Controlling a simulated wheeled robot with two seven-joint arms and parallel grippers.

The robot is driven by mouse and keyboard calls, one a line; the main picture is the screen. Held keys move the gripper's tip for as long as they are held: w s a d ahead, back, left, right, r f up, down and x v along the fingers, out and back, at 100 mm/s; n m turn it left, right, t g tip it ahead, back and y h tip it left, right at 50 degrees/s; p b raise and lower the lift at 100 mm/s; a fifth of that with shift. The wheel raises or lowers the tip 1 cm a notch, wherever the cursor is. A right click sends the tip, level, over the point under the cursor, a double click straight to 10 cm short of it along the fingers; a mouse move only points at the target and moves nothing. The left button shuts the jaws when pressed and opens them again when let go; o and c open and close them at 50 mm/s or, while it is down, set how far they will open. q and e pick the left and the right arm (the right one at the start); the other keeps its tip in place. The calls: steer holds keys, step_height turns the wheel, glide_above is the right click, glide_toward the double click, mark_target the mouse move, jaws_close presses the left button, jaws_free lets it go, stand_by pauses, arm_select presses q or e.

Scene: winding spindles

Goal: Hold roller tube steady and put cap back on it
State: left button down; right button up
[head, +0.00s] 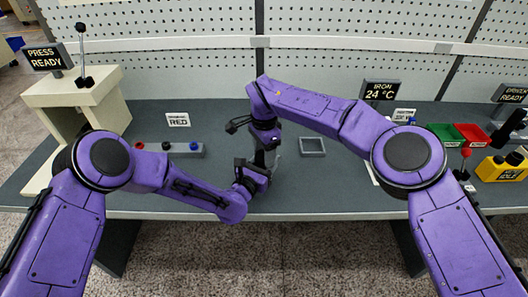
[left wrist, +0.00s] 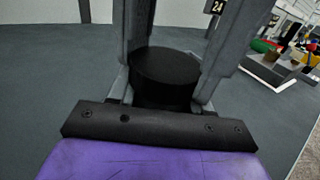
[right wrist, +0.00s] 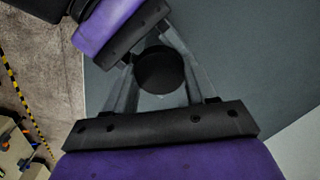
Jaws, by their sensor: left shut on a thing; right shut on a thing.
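My right gripper (head: 266,148) reaches down from above near the middle of the bench and is shut on the black round cap (right wrist: 160,70). The cap also shows between grey fingers in the left wrist view (left wrist: 165,72). My left gripper (head: 260,172) comes in low from the left, close beneath and beside the right one, and is shut on the roller tube. The tube is mostly hidden by the cap and fingers. I cannot tell whether the cap is seated on it.
A grey bar with colored knobs (head: 168,150) lies left of the grippers, and a small square grey tray (head: 312,147) lies right. Red (head: 474,134) and green (head: 445,133) bins and a yellow container (head: 502,168) stand far right. A beige lever stand (head: 72,88) is at left.

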steer(key=shift+m, duration=1.1)
steer(key=o, duration=1.2)
steer(key=shift+c, duration=0.2)
steer(key=shift+r, duration=2.3)
steer(key=shift+c, duration=0.2)
